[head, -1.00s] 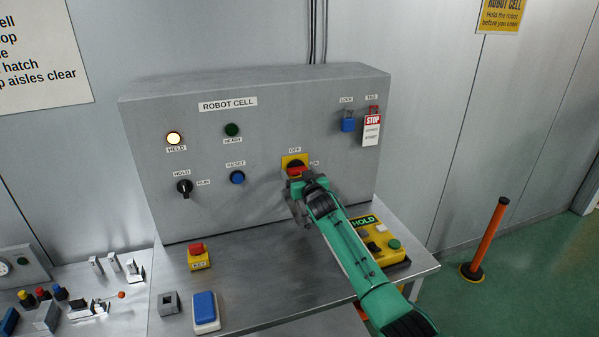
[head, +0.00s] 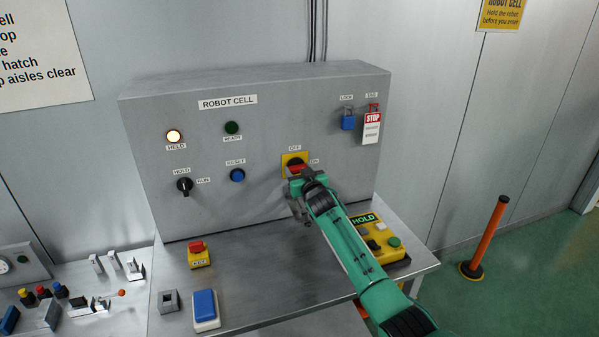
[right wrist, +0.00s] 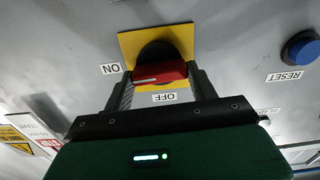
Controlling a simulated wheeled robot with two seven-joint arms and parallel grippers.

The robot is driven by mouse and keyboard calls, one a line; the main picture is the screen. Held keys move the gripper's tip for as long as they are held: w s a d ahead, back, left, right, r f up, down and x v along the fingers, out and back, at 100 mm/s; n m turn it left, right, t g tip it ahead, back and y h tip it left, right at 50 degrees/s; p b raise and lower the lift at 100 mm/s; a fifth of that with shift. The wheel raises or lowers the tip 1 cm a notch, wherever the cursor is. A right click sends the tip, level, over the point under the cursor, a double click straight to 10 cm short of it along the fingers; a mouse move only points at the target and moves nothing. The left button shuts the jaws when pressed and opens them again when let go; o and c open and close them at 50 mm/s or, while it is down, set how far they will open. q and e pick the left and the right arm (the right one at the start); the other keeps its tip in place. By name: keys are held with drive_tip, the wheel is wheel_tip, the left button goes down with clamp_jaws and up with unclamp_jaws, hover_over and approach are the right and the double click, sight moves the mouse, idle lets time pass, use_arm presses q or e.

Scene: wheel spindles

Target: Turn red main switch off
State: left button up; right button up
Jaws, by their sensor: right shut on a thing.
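The red main switch handle (head: 295,168) sits on a yellow plate (head: 288,160) on the front of the grey cabinet, with OFF above it and ON to its right. In the right wrist view, the scene appears upside down. There the red handle (right wrist: 160,73) lies level across its dark hub, its white mark towards the ON label. My right gripper (right wrist: 161,80) is shut on the handle, one finger at each end. In the head view my right gripper (head: 299,176) partly covers the handle. My left gripper is not in view.
The ROBOT CELL cabinet (head: 250,130) also carries a lit HELD lamp (head: 174,136), a blue RESET button (head: 237,175), a black HOLD/RUN knob (head: 184,185), a blue padlock (head: 348,122) and a STOP tag (head: 372,125). A yellow HOLD pendant (head: 383,243) lies beside my right arm.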

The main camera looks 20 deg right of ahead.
drive_tip(key=n+b, duration=0.1)
drive_tip(key=n, duration=0.2)
drive_tip(key=shift+n, duration=0.4)
drive_tip(key=n, duration=0.4)
drive_tip(key=shift+a+f+n+b, duration=0.1)
drive_tip(key=shift+n+b, duration=0.2)
drive_tip(key=shift+b, duration=0.1)
drive_tip(key=n, duration=0.4)
drive_tip(key=shift+f+n, duration=0.1)
drive_tip(key=shift+n, duration=2.3)
drive_tip(key=o, duration=1)
drive_tip(key=shift+a, duration=0.1)
drive_tip(key=s+b, duration=0.2)
drive_tip(key=s, duration=1.1)
drive_tip(key=shift+s+d, duration=0.25)
drive_tip(key=shift+s, duration=0.15)
drive_tip(key=shift+f, duration=0.1)
